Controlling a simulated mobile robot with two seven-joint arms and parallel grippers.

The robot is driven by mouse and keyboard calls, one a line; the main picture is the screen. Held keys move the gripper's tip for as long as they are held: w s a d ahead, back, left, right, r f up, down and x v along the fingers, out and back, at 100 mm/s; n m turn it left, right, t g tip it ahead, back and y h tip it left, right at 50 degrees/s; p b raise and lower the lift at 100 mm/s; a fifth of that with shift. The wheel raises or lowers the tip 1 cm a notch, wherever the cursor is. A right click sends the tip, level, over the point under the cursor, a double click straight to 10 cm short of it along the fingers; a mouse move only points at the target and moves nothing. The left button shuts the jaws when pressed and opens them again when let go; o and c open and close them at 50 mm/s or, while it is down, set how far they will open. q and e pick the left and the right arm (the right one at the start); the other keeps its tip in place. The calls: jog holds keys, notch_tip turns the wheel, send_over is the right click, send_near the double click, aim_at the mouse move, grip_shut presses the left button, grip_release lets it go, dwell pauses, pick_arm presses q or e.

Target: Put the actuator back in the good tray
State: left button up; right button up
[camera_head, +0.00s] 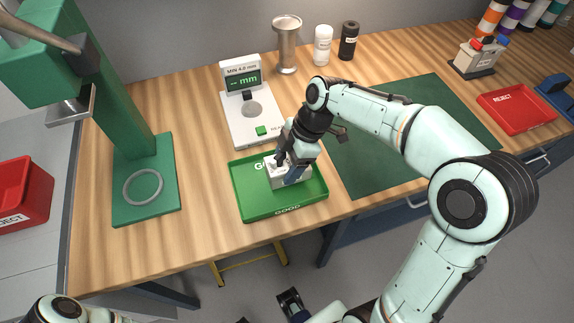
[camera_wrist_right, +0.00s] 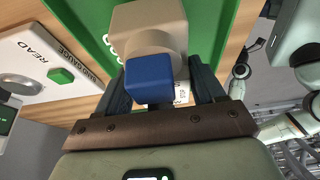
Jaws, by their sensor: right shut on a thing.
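The actuator has a pale beige body (camera_head: 289,181) and a blue block; in the right wrist view its body (camera_wrist_right: 150,22) and blue block (camera_wrist_right: 148,78) show close up. My right gripper (camera_head: 287,165) is shut on the actuator, with the blue block between its fingers (camera_wrist_right: 150,88). The actuator is over the inside of the green good tray (camera_head: 250,203); I cannot tell whether it touches the floor. The gripper hides part of it. A dark gripper part (camera_head: 291,303), seemingly of my left arm, shows at the bottom edge, with its jaws unclear.
A gauge (camera_head: 245,117) with a green button stands behind the tray. A green press (camera_head: 145,200) holding a grey ring is at left. A green mat (camera_head: 400,150) lies right, under my arm. Red reject trays stand at far right (camera_head: 518,108) and far left (camera_head: 22,193).

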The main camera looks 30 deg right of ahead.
jog(key=shift+f, duration=0.7)
jog(key=shift+f, duration=0.15)
jog(key=o, duration=1.5)
jog(key=shift+r, duration=0.2)
jog(key=p+v, duration=0.1)
jog(key=v, duration=1.1)
